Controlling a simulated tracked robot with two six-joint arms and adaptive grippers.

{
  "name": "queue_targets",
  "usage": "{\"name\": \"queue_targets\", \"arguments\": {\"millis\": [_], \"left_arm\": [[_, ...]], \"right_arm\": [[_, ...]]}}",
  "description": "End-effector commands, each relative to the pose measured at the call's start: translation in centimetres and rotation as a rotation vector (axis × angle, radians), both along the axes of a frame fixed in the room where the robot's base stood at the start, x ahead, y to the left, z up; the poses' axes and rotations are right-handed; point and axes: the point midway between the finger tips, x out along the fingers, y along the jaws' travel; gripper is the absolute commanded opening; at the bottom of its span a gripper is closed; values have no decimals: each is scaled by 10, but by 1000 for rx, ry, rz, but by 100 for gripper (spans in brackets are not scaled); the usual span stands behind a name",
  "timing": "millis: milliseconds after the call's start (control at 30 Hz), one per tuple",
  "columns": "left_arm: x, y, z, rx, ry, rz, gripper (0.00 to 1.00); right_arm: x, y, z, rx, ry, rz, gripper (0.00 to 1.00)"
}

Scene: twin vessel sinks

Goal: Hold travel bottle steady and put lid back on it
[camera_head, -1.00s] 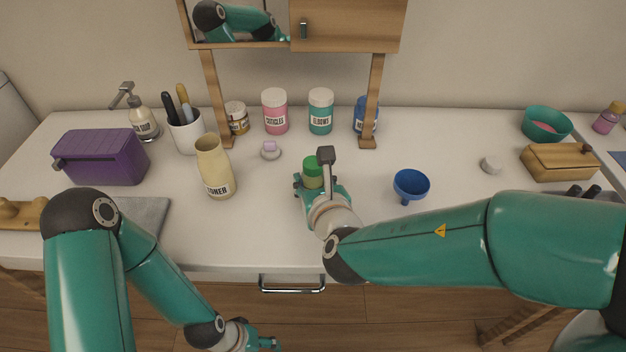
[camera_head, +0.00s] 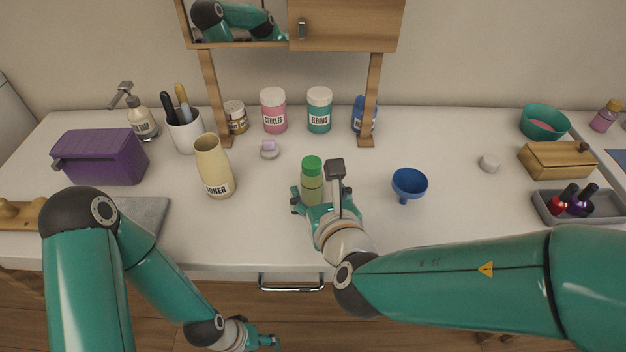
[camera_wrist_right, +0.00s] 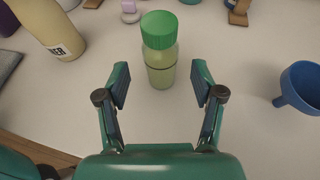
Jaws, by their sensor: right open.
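The travel bottle (camera_head: 312,188) is a small, clear, pale green bottle standing upright at the middle of the counter. Its green lid (camera_head: 312,163) sits on its top in the head view. In the right wrist view the bottle (camera_wrist_right: 161,70) stands just beyond the fingertips, with the green lid (camera_wrist_right: 159,30) on it. My right gripper (camera_head: 318,208) is open and empty, on the near side of the bottle; in the wrist view its fingers (camera_wrist_right: 160,85) are spread wide. My left gripper (camera_head: 262,342) hangs low in front of the counter; its jaw gap is unclear.
A beige toner bottle (camera_head: 214,168) stands left of the travel bottle. A grey tray (camera_head: 545,208) holds nail polish. The back row has labelled jars (camera_head: 274,110).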

Motion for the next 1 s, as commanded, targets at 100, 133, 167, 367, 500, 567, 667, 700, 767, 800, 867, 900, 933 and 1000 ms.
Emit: {"name": "queue_targets", "arguments": {"millis": [100, 133, 167, 367, 500, 567, 667, 700, 767, 800, 867, 900, 933, 1000], "left_arm": [[0, 0, 5, 0, 0, 0, 64], [0, 0, 6, 0, 0, 0, 64], [0, 0, 7, 0, 0, 0, 64], [0, 0, -2, 0, 0, 0, 64], [0, 0, -2, 0, 0, 0, 64], [0, 0, -2, 0, 0, 0, 64], [0, 0, -2, 0, 0, 0, 64], [0, 0, -2, 0, 0, 0, 64], [0, 0, -2, 0, 0, 0, 64], [0, 0, -2, 0, 0, 0, 64], [0, 0, -2, 0, 0, 0, 64], [0, 0, -2, 0, 0, 0, 64], [0, 0, -2, 0, 0, 0, 64], [0, 0, -2, 0, 0, 0, 64]], "right_arm": [[-24, -5, 13, 2, -4, 3, 67], [-30, -6, 15, 1, -4, 3, 67], [-35, -8, 17, 2, -4, 2, 67], [-54, -13, 23, 1, -3, 0, 67], [-59, -14, 25, 0, 0, 0, 67], [-60, -14, 25, 0, 1, 0, 67], [-60, -15, 25, -1, 1, 0, 67], [-60, -15, 25, -1, 1, -1, 67], [-60, -14, 25, -1, 1, -1, 67], [-60, -15, 25, -1, 1, -1, 67], [-60, -15, 25, -1, 1, -1, 67], [-60, -15, 25, -1, 1, -1, 67], [-60, -15, 25, 0, 0, -1, 67], [-60, -15, 25, 0, 0, -1, 67]]}}
